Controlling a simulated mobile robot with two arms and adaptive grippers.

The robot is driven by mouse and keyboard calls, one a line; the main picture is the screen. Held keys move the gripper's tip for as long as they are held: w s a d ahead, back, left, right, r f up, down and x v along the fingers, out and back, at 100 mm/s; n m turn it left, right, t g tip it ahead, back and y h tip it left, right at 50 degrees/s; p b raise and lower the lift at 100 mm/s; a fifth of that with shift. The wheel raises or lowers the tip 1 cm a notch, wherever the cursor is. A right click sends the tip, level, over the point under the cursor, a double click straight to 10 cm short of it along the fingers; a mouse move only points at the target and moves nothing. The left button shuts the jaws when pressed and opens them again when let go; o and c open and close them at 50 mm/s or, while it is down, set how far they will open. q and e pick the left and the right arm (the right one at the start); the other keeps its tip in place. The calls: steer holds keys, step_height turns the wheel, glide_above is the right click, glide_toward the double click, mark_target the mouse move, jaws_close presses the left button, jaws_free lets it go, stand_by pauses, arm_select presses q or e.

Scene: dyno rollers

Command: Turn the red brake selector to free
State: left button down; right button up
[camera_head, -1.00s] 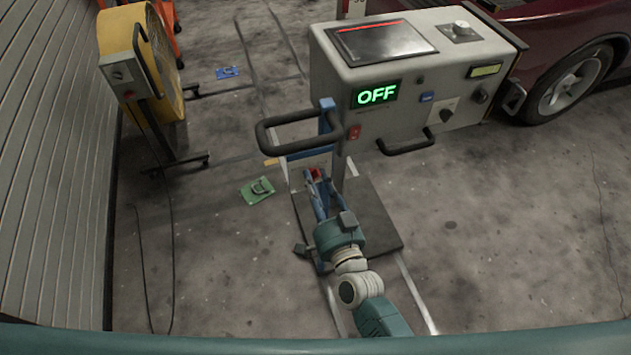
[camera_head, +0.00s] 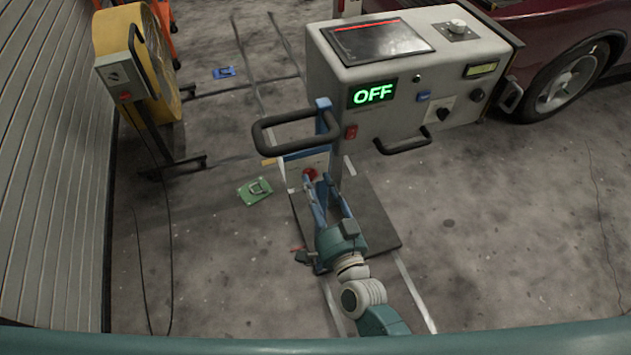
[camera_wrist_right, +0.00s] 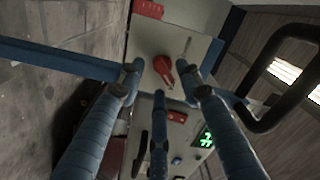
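The red brake selector (camera_head: 310,174) is a small red knob on a pale panel low on the blue stand, below the grey console. In the right wrist view the red selector (camera_wrist_right: 163,70) shows as a knob with a pointed handle on a pale plate. Its printed markings are too small to read. My right gripper (camera_head: 322,183) is in front of the panel, with its blue fingers spread. In the right wrist view the fingertips (camera_wrist_right: 158,78) are apart on either side of the knob; I cannot tell whether they touch it. My left gripper is not in view.
The grey console (camera_head: 335,78) with a green OFF display stands above the panel. A black handle loop (camera_head: 290,146) sticks out close above my right gripper. A yellow fan (camera_head: 130,55) stands at the left, a dark red car (camera_head: 565,70) at the right.

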steer(key=v, duration=1)
steer(key=shift+d, duration=0.2)
steer(key=shift+s, duration=0.1)
steer(key=s+d+f+n+g+h, duration=0.1)
steer(key=s+d+f+n+g, duration=0.15)
steer(key=f, duration=0.75)
steer(key=s+d+f+n+g, duration=0.1)
steer(key=s+d+f+g, duration=0.15)
steer(key=f, duration=0.75)
steer(key=s+d+f+n+g+h, duration=0.1)
steer(key=s+f+n+g, duration=0.2)
steer(key=f, duration=0.7)
steer(key=s+d+f+g+h, duration=0.1)
steer(key=s+d+f+g, duration=0.1)
steer(key=s+d+f, duration=0.2)
steer(key=s+d+f+n+g+h, duration=0.1)
steer(key=s+d+f+g, duration=0.2)
steer(key=s+f, duration=0.5)
steer(key=s+d+f+g+h, duration=0.1)
steer(key=s+d+f+g, duration=0.2)
steer(key=s, duration=1.1)
steer(key=d+f, duration=0.3)
steer(key=shift+s+f+h, duration=0.15)
steer(key=shift+s+h, duration=0.05)
steer(key=shift+h, duration=0.1)
